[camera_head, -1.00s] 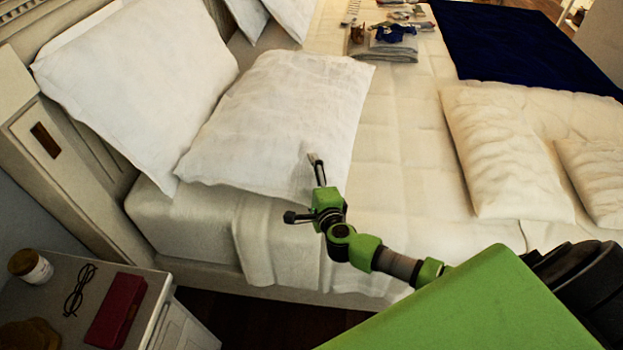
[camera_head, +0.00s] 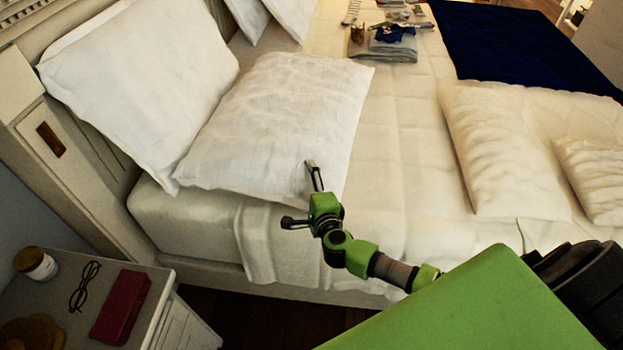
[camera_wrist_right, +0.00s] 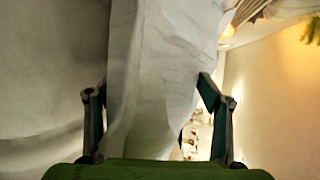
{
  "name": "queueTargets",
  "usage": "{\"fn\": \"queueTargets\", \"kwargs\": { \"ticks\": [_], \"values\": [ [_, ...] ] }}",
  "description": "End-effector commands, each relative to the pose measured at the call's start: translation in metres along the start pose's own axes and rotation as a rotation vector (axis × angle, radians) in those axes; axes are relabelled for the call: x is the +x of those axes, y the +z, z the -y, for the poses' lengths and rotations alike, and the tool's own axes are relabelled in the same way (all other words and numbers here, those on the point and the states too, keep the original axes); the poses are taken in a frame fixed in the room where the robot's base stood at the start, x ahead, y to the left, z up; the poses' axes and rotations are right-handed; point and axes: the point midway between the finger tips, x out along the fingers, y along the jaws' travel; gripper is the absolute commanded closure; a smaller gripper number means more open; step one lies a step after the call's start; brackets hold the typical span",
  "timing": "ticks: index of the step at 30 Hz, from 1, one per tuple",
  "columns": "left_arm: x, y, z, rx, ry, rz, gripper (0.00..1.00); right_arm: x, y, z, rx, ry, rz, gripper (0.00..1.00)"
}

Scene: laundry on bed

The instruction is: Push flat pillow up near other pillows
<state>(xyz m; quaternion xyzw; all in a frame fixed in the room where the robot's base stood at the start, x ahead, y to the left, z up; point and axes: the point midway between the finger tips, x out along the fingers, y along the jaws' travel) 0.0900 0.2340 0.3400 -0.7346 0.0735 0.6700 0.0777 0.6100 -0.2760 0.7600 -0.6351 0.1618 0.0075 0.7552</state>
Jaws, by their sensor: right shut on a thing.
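The flat white pillow (camera_head: 285,115) lies on the near side of the bed. Its far left part touches or slightly overlaps the base of a white pillow (camera_head: 145,80) leaning on the headboard. More white pillows (camera_head: 290,15) lean at the top. My right gripper (camera_head: 298,192) is at the flat pillow's near right edge, its fingers spread wide and closed on the pillow. In the right wrist view the gripper (camera_wrist_right: 147,90) has white cloth of the pillow (camera_wrist_right: 165,60) between its fingers. My left gripper is not in view.
A nightstand (camera_head: 165,300) with a jar (camera_head: 37,263), glasses (camera_head: 84,287) and a red case (camera_head: 120,307) stands at lower left. Folded clothes (camera_head: 385,45), a dark blue blanket (camera_head: 530,50) and more pillows (camera_head: 500,150) lie on the bed. The middle sheet (camera_head: 405,150) is clear.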

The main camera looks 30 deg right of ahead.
Motion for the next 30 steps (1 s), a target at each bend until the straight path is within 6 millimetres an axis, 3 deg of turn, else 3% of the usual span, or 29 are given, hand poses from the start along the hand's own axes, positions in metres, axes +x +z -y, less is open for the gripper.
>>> {"fn": "queueTargets", "kwargs": {
  "ticks": [14,15,17,30],
  "values": [
    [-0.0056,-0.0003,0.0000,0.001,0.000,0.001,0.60,-0.0051,0.0101,-0.0019,-0.001,0.000,0.008,0.79],
    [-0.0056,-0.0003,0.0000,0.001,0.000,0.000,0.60,-0.0050,0.0100,-0.0019,-0.001,0.000,0.008,0.22],
    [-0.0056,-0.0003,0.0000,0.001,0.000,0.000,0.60,-0.0049,0.0098,-0.0018,-0.001,-0.001,0.007,0.08],
    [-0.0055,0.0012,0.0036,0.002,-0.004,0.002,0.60,-0.0111,0.0088,-0.0034,0.000,0.002,0.005,0.08]
  ]
}}
